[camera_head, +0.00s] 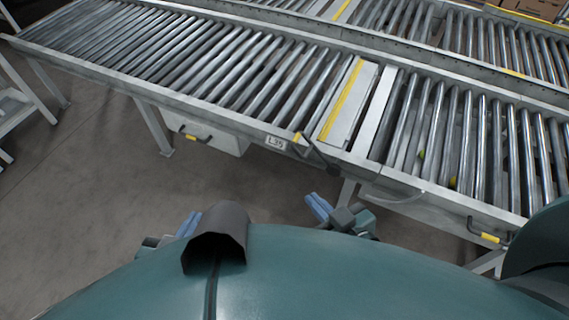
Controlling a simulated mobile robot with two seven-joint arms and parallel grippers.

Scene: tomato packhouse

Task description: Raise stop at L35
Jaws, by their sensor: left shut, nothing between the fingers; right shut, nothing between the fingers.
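The L35 label (275,143) is on the near side rail of the roller conveyor. Just right of it is a black lever (320,155), slanting down to the right, with a yellow mark (297,137) by its upper end. Above the lever, a grey plate with a yellow stripe (341,100) crosses the conveyor between two roller sections; I cannot tell whether it stands above the rollers. My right gripper (317,207), with blue fingers, is shut and empty, below and apart from the lever. My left gripper (187,224) is shut and empty, further left, partly hidden by my body.
A grey box with a yellow handle (195,138) hangs under the conveyor at left. Another yellow handle (490,238) is at the right. A second roller line (480,35) runs behind. A pale rack (15,105) stands at far left. Floor (95,190) is open at left.

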